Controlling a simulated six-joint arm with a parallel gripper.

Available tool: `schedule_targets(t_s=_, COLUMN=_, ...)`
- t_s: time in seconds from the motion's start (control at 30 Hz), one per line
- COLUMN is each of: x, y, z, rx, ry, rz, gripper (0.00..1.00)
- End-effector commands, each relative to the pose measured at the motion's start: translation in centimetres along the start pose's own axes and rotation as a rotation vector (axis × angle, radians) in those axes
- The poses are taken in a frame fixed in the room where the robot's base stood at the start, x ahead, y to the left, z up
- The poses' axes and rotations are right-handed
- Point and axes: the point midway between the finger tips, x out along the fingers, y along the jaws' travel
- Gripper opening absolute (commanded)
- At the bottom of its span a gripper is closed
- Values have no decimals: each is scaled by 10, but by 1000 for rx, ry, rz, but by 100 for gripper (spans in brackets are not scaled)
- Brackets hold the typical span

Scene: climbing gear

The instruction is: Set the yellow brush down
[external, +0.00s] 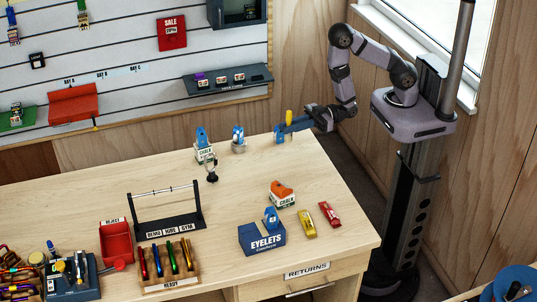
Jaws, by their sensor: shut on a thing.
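The yellow brush (289,118) is upright in my gripper (283,131) at the far right part of the table. My gripper reaches in from the right, with its blue jaws shut on the brush. The top of the brush shows above the jaws and a short end shows below them. The picture is too small to tell whether its lower end touches the wooden table (335,180).
Left of my gripper stand a blue-and-white device (238,140), a chalk box (203,152) and a small dark stand (211,168). Nearer the front are an orange-topped chalk box (282,195), an eyelets box (262,238), and yellow (307,223) and red (329,214) pieces. Bare wood lies between.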

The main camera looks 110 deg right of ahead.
Motion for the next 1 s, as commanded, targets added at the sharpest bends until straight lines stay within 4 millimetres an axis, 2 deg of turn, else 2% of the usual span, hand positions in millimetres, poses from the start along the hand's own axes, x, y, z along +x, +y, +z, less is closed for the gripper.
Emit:
schedule_targets(t_s=0.2, x=-13, y=11, z=-4, rx=-2, ry=0, rz=9, gripper=0)
schedule_targets(t_s=0.43, x=-14, y=11, z=1, rx=-4, ry=0, rz=8, gripper=0)
schedule_targets(t_s=0.9, x=-14, y=12, z=55, rx=-4, ry=0, rz=8, gripper=0)
schedule_targets(t_s=1.0, x=-13, y=12, z=56, rx=-3, ry=-3, rz=8, gripper=0)
